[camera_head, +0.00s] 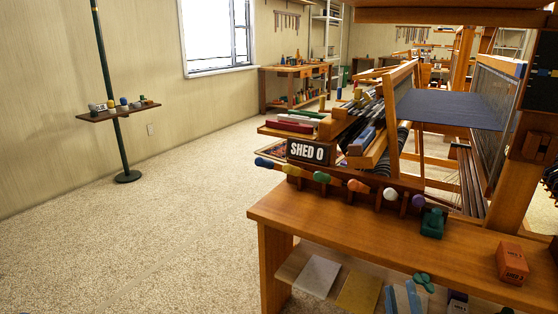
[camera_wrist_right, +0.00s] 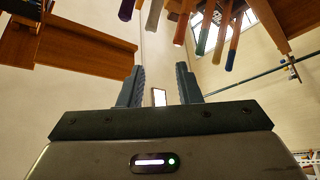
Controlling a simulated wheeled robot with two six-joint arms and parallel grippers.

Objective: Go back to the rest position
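My right gripper (camera_wrist_right: 160,85) shows in the right wrist view with its two dark fingers apart and nothing held between them. A pale wall with a small white plate (camera_wrist_right: 159,97) is seen through the gap. Several coloured handles (camera_wrist_right: 228,45) hang above the fingers in that view, apart from them. I cannot make out the right gripper clearly in the head view. My left gripper is in neither view.
An orange block (camera_head: 512,262) sits on the bench. A post with a small shelf (camera_head: 118,113) stands left. Carpet between is clear.

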